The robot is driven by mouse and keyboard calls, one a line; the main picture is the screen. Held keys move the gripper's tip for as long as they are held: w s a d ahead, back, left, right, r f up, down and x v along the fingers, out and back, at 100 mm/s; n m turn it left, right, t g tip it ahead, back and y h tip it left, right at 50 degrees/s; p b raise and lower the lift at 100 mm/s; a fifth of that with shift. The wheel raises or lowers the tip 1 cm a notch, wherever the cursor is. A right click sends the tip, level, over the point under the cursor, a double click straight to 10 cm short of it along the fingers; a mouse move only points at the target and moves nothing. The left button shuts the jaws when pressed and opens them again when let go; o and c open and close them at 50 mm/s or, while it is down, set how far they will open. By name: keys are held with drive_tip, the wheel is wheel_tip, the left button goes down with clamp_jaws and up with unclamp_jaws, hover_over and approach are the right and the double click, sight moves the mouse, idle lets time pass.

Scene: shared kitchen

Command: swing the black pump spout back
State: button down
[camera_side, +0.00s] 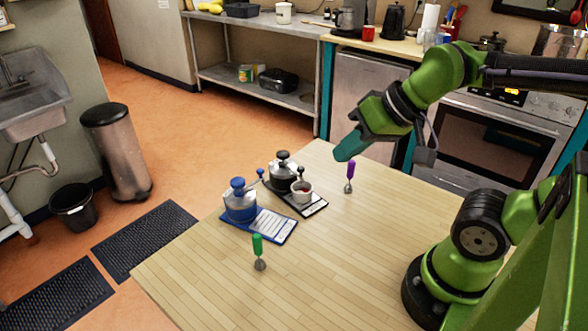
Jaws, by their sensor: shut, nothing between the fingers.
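The black pump (283,172) stands upright on a black card (318,207) near the far left part of the table. It has a silver-grey body and a black knob on top. A small dark-tipped piece (301,171) shows at its right, above a small light cup (302,190) with something reddish inside; I cannot tell clearly whether this piece is the spout. My gripper (350,147) has teal fingers. It is shut and empty, held above the table to the upper right of the black pump and apart from it.
A blue pump (240,203) stands on a blue card (276,228), close to the left of the black pump. A purple-handled tool (350,172) stands below my gripper. A green-handled tool (258,250) stands nearer the front. The table (330,270) is clear at the front and right.

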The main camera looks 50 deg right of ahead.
drive_tip(key=c, duration=1.5)
unclamp_jaws()
drive_tip(key=shift+f, duration=0.25)
drive_tip(key=o, duration=0.5)
drive_tip(key=w, duration=0.1)
drive_tip(key=w+d+g, duration=0.1)
drive_tip(key=w, duration=0.1)
drive_tip(key=w+m+g, duration=0.1)
drive_tip(key=w, duration=0.1)
drive_tip(key=shift+w+d, duration=0.1)
drive_tip(key=shift+d, duration=0.25)
drive_tip(key=r+m+g+h, duration=0.1)
drive_tip(key=m+g+h, duration=0.1)
drive_tip(key=m+g, duration=0.45)
hover_over(301, 167)
drive_tip(key=m+t, duration=0.1)
wheel_tip(301, 167, down, 16)
drive_tip(key=shift+r, duration=0.1)
drive_tip(key=shift+a, duration=0.1)
clamp_jaws()
